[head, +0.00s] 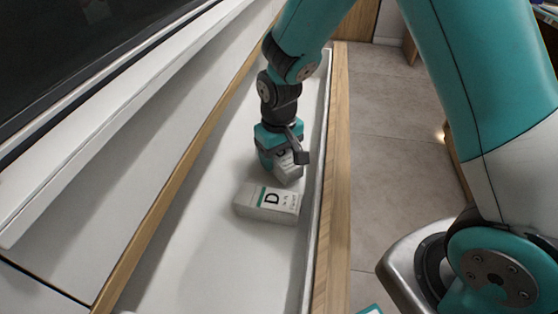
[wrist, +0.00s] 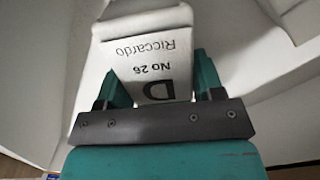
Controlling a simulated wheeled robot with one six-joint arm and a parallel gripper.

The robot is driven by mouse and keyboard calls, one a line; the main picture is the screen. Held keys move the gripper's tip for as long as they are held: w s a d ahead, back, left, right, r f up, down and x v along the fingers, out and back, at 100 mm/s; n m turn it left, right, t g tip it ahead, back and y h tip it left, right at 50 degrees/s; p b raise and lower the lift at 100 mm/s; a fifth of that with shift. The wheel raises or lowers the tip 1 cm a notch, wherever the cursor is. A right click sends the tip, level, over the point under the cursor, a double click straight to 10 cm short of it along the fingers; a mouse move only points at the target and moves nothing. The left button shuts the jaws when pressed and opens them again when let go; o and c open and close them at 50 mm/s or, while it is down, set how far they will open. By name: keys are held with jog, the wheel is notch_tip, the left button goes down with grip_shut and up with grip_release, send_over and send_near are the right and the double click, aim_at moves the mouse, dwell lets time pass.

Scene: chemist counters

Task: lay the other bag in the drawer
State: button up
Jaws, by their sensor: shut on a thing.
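The open drawer (head: 200,240) has a white inside and wood-edged sides. One white bag (head: 268,204) with a teal stripe and a large letter D lies flat in it. My gripper (head: 284,152) is just beyond that bag, inside the drawer's outline and low over its floor. It is shut on the other white bag (head: 288,174). In the wrist view this held bag (wrist: 150,62) sits between the fingers of my gripper (wrist: 154,88), its label reading D, NO 26 and Riccardo. Whether the held bag touches the drawer floor is hard to tell.
A wood-edged drawer side (head: 338,180) runs along the right, with tiled floor (head: 385,130) beyond. A pale counter ledge (head: 110,105) runs along the left. The near part of the drawer is mostly bare.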

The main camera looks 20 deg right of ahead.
jog(key=shift+f, duration=0.7)
jog(key=shift+f, duration=0.15)
jog(key=o, duration=1.1)
notch_tip(320, 180, up, 12)
jog(key=shift+p, duration=0.85)
jog(key=s+a+r+n+y, duration=0.1)
jog(key=s+r, duration=0.2)
jog(key=s, duration=0.4)
jog(key=s+a+r+n+y, duration=0.1)
jog(key=s+a+r+n, duration=0.1)
jog(key=s+r, duration=0.2)
jog(key=s+a+r+n+y, duration=0.1)
jog(key=s+r, duration=0.3)
jog(key=s, duration=0.6)
jog(key=shift+a+r+n+y, duration=0.15)
jog(key=shift+a+n+y, duration=0.25)
jog(key=shift+y, duration=0.2)
